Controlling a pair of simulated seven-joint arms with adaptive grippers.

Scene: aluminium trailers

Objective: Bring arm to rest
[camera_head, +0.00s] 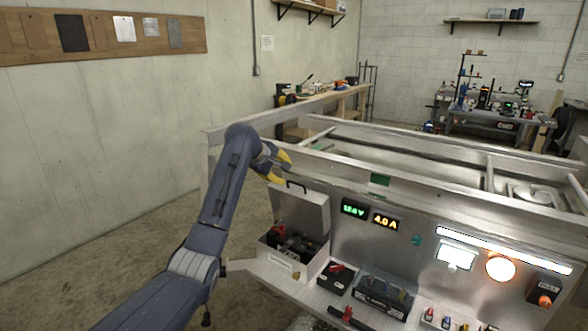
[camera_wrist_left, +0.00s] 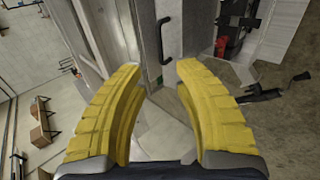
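My left arm (camera_head: 225,195) rises from the lower left of the head view and bends over near the open metal box. My left gripper (camera_head: 281,160) is just above and left of the box's raised lid, close to the trailer's edge. In the left wrist view its two yellow fingers (camera_wrist_left: 160,80) are spread apart with nothing between them. A black handle (camera_wrist_left: 166,40) on a metal surface shows beyond the fingertips, apart from them. My right gripper is not in either view.
The open metal box (camera_head: 301,212) holds dark items. An aluminium trailer (camera_head: 400,205) with lit displays (camera_head: 370,215) fills the right side. A shelf (camera_head: 345,290) below carries a black case (camera_head: 385,293) and small parts. Workbenches stand at the back. Floor at left is clear.

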